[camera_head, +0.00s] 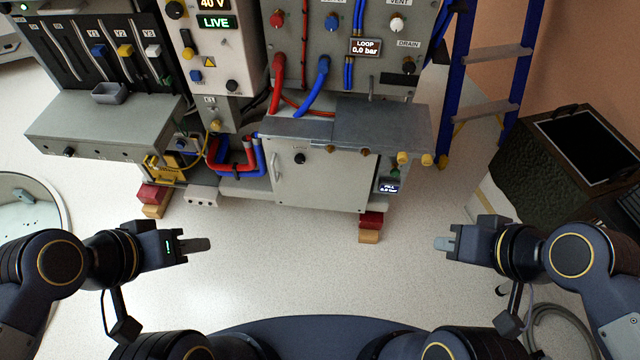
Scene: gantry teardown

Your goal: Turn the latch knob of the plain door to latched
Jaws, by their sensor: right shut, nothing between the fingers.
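The plain door (325,183) is a pale grey panel on the low cabinet in the middle of the head view. It looks closed. Its black round latch knob (300,158) is near the door's upper left, and a vertical bar handle (276,168) is at its left edge. The knob's pointer is too small to read. My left gripper (208,244) is in front and to the left of the door, apart from it. Its fingers overlap in this view, so their gap is hidden. My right gripper (437,244) is shut and empty, to the right of the door.
A grey panel (345,50) with red and blue hoses stands above the cabinet. A yellow padlock-like part (165,168) hangs at left. A blue ladder (490,55) and a dark case (560,165) stand at right. The floor (320,270) between my grippers is clear.

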